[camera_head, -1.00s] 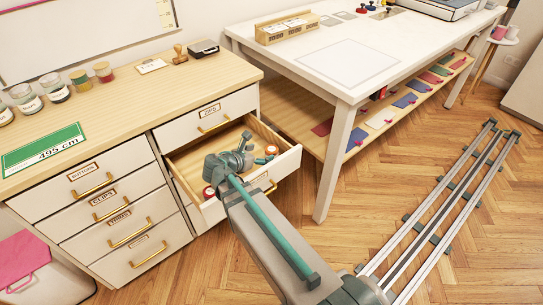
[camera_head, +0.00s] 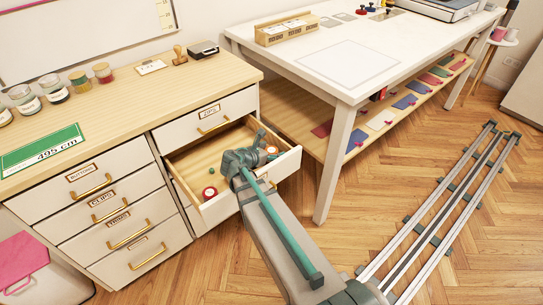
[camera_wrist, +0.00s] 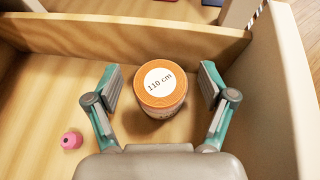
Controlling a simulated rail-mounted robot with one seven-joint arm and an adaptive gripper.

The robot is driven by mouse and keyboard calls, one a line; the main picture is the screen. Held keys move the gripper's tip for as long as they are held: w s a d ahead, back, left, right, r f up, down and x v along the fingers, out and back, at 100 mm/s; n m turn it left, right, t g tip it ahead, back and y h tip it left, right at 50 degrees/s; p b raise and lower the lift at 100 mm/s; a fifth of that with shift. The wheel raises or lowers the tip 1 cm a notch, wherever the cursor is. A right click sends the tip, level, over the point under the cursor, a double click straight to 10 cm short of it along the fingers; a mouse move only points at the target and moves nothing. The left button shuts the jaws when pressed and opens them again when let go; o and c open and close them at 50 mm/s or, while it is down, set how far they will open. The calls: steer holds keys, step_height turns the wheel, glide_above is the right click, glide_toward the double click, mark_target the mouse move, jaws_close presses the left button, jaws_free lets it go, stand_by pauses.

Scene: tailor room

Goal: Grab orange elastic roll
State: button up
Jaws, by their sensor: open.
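The orange elastic roll (camera_wrist: 172,99) stands upright in the open drawer, with a white round label on top reading "110 cm". In the wrist view it sits between the two spread fingers of my gripper (camera_wrist: 161,80), with a gap on each side. My gripper is open and empty. In the head view my gripper (camera_head: 254,157) is inside the right part of the open drawer (camera_head: 237,201), mostly hidden by its own wrist, and an orange-topped item (camera_head: 272,150) shows just beyond it.
A small pink item (camera_wrist: 70,140) lies on the drawer floor left of the roll. A red roll (camera_head: 210,193) sits near the drawer's front left, with a small dark green item (camera_head: 184,170) behind it. Drawer walls stand close on the right and back. The drawer's left middle is bare.

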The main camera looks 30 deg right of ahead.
steer(key=c, duration=1.2)
steer(key=shift+r, duration=0.1)
